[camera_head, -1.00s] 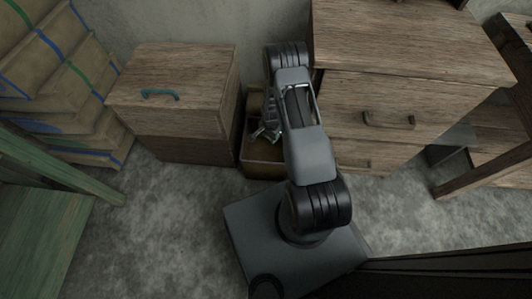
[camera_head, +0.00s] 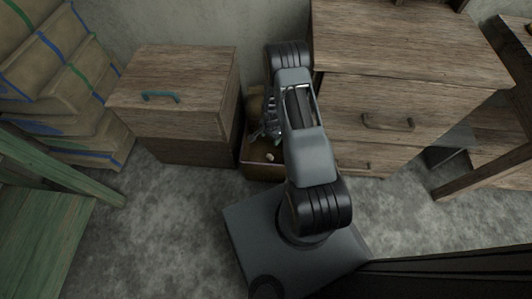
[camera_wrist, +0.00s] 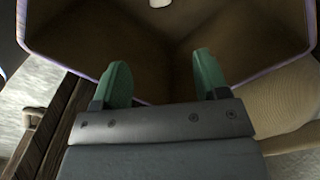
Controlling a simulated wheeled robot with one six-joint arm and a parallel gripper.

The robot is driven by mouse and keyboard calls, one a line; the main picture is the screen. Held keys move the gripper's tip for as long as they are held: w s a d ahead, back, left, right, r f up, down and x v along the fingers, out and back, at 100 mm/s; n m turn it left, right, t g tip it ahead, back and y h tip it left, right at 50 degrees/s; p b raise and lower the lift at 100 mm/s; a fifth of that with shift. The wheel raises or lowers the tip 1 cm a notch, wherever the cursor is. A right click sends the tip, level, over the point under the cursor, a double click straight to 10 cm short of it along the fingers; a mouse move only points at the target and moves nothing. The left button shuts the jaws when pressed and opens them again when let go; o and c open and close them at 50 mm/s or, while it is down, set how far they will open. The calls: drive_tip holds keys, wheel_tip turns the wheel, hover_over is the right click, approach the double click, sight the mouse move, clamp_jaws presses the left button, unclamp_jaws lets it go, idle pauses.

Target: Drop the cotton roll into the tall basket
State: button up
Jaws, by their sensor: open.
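The tall basket (camera_head: 262,173) stands on the floor between a wooden cabinet and a chest of drawers. In the wrist view its brown inner walls (camera_wrist: 95,40) and pale purplish rim lie beyond my fingertips. The cotton roll (camera_head: 269,157), small and white, shows inside the basket opening. It also shows, cut off, at the top edge of the wrist view (camera_wrist: 160,3). My gripper (camera_head: 264,131) is over the basket, partly hidden by my arm. In the wrist view its green fingers (camera_wrist: 160,75) are spread apart with nothing between them.
The wooden cabinet (camera_head: 180,125) with a teal handle stands close on the left, and the chest of drawers (camera_head: 385,105) close on the right. Stacked sacks (camera_head: 70,110) are at far left. Grey floor (camera_head: 175,205) in front is clear.

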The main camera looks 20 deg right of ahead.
wheel_tip(320, 180, up, 12)
drive_tip(key=p, duration=0.4)
drive_tip(key=shift+r, duration=0.2)
drive_tip(key=s+a+r+n+t+p, duration=0.1)
drive_tip(key=a+r+n+p, duration=0.15)
drive_tip(key=r+p, duration=0.95)
drive_tip(key=s+a+r+n+t+p, duration=0.1)
drive_tip(key=a+r+n+p, duration=0.15)
drive_tip(key=r, duration=1.95)
drive_tip(key=s+a+r+n+p, duration=0.1)
drive_tip(key=s+r+p, duration=0.3)
drive_tip(key=r, duration=0.5)
drive_tip(key=s+a+r+n+t+p, duration=0.1)
drive_tip(key=s+r+n+p, duration=0.3)
drive_tip(key=r, duration=0.6)
drive_tip(key=s+a+r+n+p, duration=0.2)
drive_tip(key=s+r+p, duration=0.4)
drive_tip(key=r, duration=0.3)
drive_tip(key=shift+a+r+n+t, duration=0.25)
drive_tip(key=shift+a+n+t, duration=0.05)
drive_tip(key=shift+n, duration=0.4)
